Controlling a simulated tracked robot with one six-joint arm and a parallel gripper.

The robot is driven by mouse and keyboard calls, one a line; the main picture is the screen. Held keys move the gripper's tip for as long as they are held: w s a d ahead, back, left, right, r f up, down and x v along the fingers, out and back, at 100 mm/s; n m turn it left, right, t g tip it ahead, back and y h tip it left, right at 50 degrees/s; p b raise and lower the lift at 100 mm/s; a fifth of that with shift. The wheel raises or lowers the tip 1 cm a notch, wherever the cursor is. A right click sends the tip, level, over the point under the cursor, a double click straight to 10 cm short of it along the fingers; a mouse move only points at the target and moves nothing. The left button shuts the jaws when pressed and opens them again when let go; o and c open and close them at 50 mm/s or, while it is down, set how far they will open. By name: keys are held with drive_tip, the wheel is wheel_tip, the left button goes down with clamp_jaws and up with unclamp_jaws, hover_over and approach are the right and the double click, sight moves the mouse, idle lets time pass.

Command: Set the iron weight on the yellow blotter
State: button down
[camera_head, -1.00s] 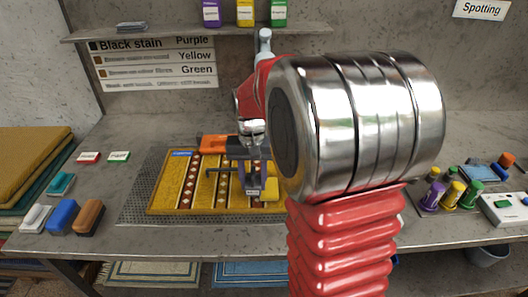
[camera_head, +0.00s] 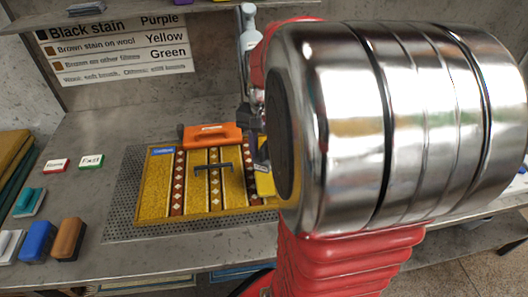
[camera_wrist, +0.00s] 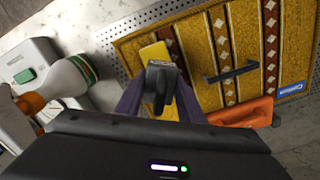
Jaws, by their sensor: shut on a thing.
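The iron weight (camera_wrist: 160,80) is a small dark grey block with a knob-like handle, seen in the wrist view. My gripper (camera_wrist: 160,104) is shut on it, with a finger on each side. The yellow blotter (camera_wrist: 154,54) lies just beyond the weight on the patterned rug and is partly covered by it. In the head view the blotter (camera_head: 265,184) shows at the rug's right side, beside my arm, which hides much of my gripper and the weight. I cannot tell whether the weight touches the blotter.
The gold patterned rug (camera_head: 155,190) lies on a perforated grey tray (camera_head: 125,205). A black handle (camera_head: 213,167) and an orange tool (camera_head: 210,136) are on the rug. A white bottle (camera_wrist: 68,82) is left in the wrist view. Brushes (camera_head: 68,238) stand at the table's left.

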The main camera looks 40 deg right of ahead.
drive_tip(key=shift+s+d+f, duration=0.1)
drive_tip(key=shift+d+f, duration=0.05)
hover_over(266, 181)
drive_tip(key=shift+f, duration=2.55)
drive_tip(key=shift+f, duration=0.6)
drive_tip(key=c, duration=1.1)
unclamp_jaws()
wheel_tip(266, 181, up, 14)
drive_tip(key=shift+f, duration=0.15)
